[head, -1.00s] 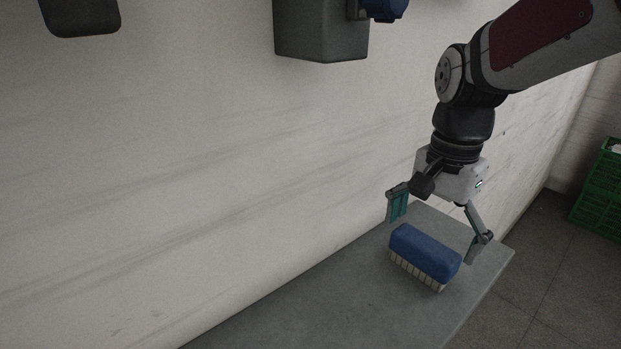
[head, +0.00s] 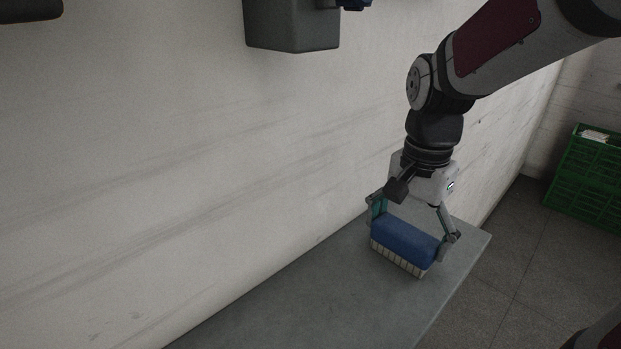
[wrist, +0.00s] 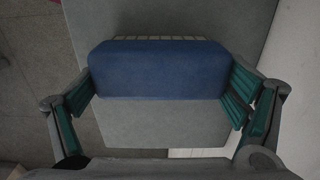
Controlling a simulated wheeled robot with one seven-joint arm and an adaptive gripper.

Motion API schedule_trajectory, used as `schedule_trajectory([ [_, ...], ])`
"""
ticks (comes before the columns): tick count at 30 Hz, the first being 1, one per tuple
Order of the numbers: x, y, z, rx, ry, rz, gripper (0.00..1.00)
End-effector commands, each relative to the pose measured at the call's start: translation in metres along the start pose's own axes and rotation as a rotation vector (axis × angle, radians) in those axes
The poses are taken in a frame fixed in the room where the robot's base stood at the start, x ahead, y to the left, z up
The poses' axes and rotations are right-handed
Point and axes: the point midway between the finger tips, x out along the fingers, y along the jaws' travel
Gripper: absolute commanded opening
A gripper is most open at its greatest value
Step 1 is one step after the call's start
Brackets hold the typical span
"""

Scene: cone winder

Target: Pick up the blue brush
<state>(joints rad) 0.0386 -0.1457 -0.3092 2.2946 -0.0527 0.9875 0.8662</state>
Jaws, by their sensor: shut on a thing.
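The blue brush (head: 405,240) has a blue block on top and pale bristles below. It is upright, bristles down, at or just above the grey ledge (head: 330,305), near its far right end; I cannot tell whether the bristles touch it. My gripper (head: 409,232) is above the brush with one finger at each end, shut on the blue block. In the wrist view the brush (wrist: 158,69) spans between the teal finger pads, and a strip of its bristles shows at the top edge.
A pale wall (head: 200,150) rises right behind the ledge. A dark grey box (head: 291,25) is fixed on the wall above. A green crate (head: 585,180) stands on the floor (head: 525,255) at the right. The ledge left of the brush is clear.

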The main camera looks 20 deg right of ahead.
Motion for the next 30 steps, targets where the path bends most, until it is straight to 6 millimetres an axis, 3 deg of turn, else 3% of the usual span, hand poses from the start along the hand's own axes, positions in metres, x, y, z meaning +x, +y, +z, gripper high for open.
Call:
schedule_trajectory([
  [5, -0.012, -0.001, -0.001, 0.000, 0.002, -0.002, 0.61],
  [10, -0.038, -0.001, -0.001, 0.000, 0.005, -0.005, 0.61],
  [24, -0.044, 0.089, 0.048, 0.002, 0.003, -0.005, 0.61],
  [30, -0.047, 0.117, 0.064, 0.001, 0.003, -0.003, 0.61],
])
